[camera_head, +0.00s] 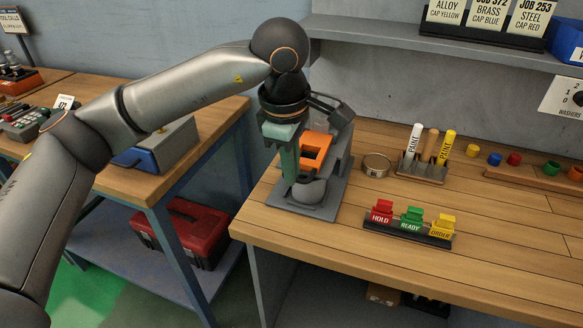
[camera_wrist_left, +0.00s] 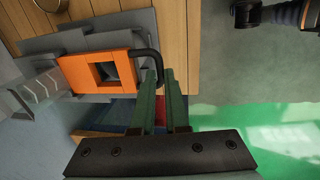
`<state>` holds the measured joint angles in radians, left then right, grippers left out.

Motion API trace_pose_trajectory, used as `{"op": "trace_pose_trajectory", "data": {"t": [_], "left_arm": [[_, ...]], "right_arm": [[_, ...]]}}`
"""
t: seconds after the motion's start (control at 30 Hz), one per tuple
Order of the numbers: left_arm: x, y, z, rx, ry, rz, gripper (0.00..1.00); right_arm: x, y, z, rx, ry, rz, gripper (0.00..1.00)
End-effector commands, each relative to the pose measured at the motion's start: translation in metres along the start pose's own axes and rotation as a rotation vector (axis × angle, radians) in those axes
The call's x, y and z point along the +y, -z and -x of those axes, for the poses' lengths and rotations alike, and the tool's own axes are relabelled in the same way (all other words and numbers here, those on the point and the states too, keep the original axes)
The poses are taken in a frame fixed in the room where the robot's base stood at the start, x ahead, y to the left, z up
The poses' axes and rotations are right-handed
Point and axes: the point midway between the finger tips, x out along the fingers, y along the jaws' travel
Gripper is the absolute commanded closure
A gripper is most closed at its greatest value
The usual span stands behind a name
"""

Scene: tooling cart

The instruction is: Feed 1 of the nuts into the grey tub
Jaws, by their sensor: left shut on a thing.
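The feeder has an orange slide (camera_head: 316,148) with a square opening, in front of a grey body on a grey base plate (camera_head: 322,210). The slide also shows in the wrist view (camera_wrist_left: 90,72); grey shows through its opening and I see no nut there. A black curved handle (camera_wrist_left: 142,51) runs from the slide to between my green fingers. My left gripper (camera_head: 291,176) is shut on this handle; it also shows in the wrist view (camera_wrist_left: 161,82). The grey tub (camera_head: 308,190) stands below the slide, beside my fingers. Its inside and any nuts are not clear to see.
A round tin (camera_head: 376,166), a paint marker rack (camera_head: 422,170) and a HOLD/READY/ORDER tag stand (camera_head: 408,234) are right of the feeder. Several coloured caps lie further right. A gap separates this bench from the left bench (camera_head: 160,180), with a red toolbox (camera_head: 182,235) below.

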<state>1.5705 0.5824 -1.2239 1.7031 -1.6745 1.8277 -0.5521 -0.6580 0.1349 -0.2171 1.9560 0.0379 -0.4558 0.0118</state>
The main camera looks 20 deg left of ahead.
Motion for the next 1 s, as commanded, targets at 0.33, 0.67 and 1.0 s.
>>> {"op": "trace_pose_trajectory", "data": {"t": [0.33, 0.67, 1.0], "left_arm": [[-0.004, -0.001, -0.001, 0.002, 0.012, -0.008, 0.64], [-0.002, -0.001, 0.001, 0.001, 0.008, -0.005, 0.58], [-0.001, -0.001, 0.056, 0.0, 0.004, -0.006, 0.58]], "right_arm": [[0.001, 0.007, -0.001, 0.014, -0.001, 0.003, 0.3], [0.001, 0.004, -0.001, 0.007, -0.001, 0.002, 0.3], [0.001, 0.001, 0.0, -0.001, -0.002, 0.002, 0.3]]}}
